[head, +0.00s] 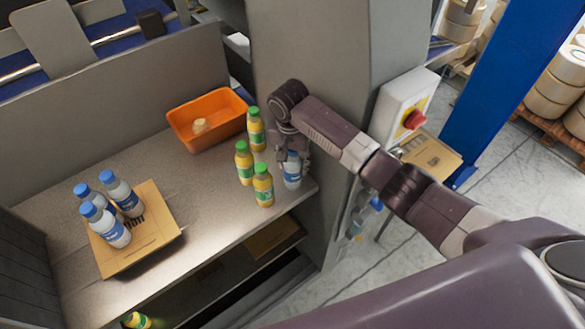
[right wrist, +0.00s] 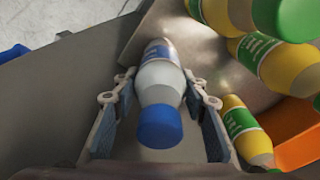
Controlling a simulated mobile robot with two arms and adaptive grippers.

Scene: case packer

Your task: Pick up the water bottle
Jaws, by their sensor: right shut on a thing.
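A water bottle (head: 292,172) with a blue and white label stands near the right end of the grey shelf. My right gripper (head: 291,152) comes down from above and is shut on it. In the right wrist view the bottle (right wrist: 158,75) with its blue cap lies between the two finger pads; the gripper hides its top in the head view. Three more water bottles (head: 112,228) with blue caps stand on a cardboard piece (head: 150,245) at the left. My left gripper is not in view.
Three yellow bottles (head: 263,186) with green caps stand just left of my right gripper. An orange bin (head: 185,132) sits behind them. A grey column (head: 325,60) rises close behind the gripper. The shelf's middle is clear. A red button (head: 414,119) is at the right.

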